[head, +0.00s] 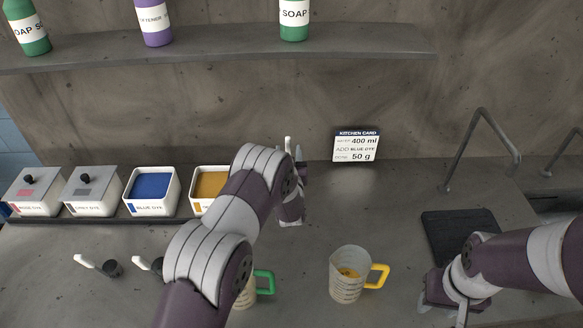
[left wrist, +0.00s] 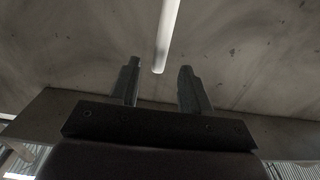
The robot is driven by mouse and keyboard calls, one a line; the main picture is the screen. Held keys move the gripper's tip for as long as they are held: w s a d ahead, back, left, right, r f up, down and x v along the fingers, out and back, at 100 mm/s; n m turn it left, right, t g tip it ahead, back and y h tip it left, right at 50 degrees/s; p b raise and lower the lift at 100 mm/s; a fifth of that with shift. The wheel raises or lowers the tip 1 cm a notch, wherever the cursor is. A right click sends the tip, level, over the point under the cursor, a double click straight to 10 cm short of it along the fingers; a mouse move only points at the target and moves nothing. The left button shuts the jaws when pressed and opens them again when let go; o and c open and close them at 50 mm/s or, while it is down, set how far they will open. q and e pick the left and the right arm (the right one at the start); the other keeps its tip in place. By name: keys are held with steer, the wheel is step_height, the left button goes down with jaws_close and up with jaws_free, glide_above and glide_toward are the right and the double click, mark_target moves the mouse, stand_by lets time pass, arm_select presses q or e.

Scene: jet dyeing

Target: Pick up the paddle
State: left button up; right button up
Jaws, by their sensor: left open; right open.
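A pale rod that looks like the paddle (head: 288,144) stands upright near the back of the counter, mostly hidden behind my left arm. In the left wrist view the pale rod (left wrist: 167,36) hangs into the picture from the top, its rounded end between the lines of my two fingers. My left gripper (left wrist: 157,80) is open, with nothing clearly held. In the head view my left gripper (head: 297,162) is beside the rod and partly hidden by my own arm; contact cannot be told. My right gripper (head: 446,304) is open and low at the right front, apart from the rod.
Dye tubs, one of them blue (head: 152,188), line the left back. A yellow-handled jug (head: 347,288) and a green-handled jug (head: 265,283) stand in front. Scoops (head: 112,267) lie left. A kitchen card (head: 357,146) stands behind; a dark mat (head: 460,232) lies right. A shelf (head: 230,47) overhangs.

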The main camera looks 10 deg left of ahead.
mark_target(288, 142)
arm_select(q)
steer(key=p+x, duration=0.2)
steer(key=x, duration=0.2)
steer(key=shift+w+r+p, duration=0.1)
steer(key=shift+r+p, duration=0.25)
steer(key=shift+p, duration=0.05)
steer(key=shift+w+a+f, duration=0.1)
steer(key=shift+w+a, duration=0.2)
steer(key=shift+w, duration=0.1)
steer(key=shift+w+d+f, duration=0.1)
steer(key=shift+w+f, duration=0.05)
steer(key=shift+c, duration=0.6)
steer(key=shift+d, duration=0.1)
steer(key=c, duration=0.5)
jaws_close()
